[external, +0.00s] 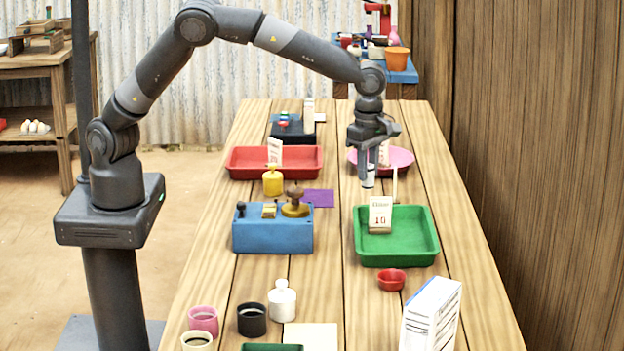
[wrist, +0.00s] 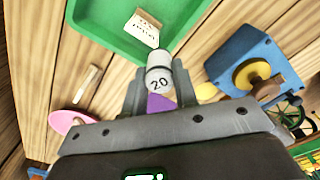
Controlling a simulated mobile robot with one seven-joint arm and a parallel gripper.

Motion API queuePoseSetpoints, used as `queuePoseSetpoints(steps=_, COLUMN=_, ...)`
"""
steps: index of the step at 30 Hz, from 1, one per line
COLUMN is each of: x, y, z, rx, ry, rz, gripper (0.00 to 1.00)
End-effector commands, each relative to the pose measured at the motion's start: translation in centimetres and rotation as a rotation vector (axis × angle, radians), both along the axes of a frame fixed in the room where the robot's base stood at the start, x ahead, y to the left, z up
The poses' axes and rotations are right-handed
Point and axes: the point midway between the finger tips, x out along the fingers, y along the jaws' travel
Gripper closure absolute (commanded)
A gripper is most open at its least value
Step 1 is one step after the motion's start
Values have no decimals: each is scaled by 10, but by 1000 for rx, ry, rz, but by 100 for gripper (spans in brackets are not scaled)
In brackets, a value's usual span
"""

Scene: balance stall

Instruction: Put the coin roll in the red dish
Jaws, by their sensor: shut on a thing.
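A small white cylinder marked 20, the coin roll (wrist: 159,79), is between my gripper's fingers (wrist: 152,88). In the external view my gripper (external: 369,166) points down, shut on the coin roll (external: 368,181), which hangs above the table between the pink plate (external: 407,160) and the green tray (external: 432,245). A small round red dish (external: 391,280) stands on the table just in front of the green tray. It is not visible in the wrist view. A larger rectangular red tray (external: 242,170) lies further back on the left.
A card marked 10 (external: 380,214) stands in the green tray. A blue box (external: 272,238) with brass parts stands left of it. A white printed carton (external: 431,315) stands at the front right. Cups and a white bottle (external: 282,303) stand at the front left.

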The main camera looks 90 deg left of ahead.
Motion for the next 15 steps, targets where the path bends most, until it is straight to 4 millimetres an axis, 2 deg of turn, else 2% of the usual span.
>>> queuePoseSetpoints(steps=1, x=2, y=-31, z=0, rx=2, ry=-1, rz=-66, gripper=100)
queuePoseSetpoints(steps=5, x=1, y=-102, z=1, rx=2, ry=0, rz=-223, gripper=100)
queuePoseSetpoints(steps=9, x=-9, y=-178, z=1, rx=1, ry=1, rz=-387, gripper=100)
queuePoseSetpoints(steps=12, x=-22, y=-227, z=1, rx=-1, ry=3, rz=-493, gripper=100)
queuePoseSetpoints(steps=15, x=-34, y=-266, z=1, rx=-4, ry=3, rz=-580, gripper=100)
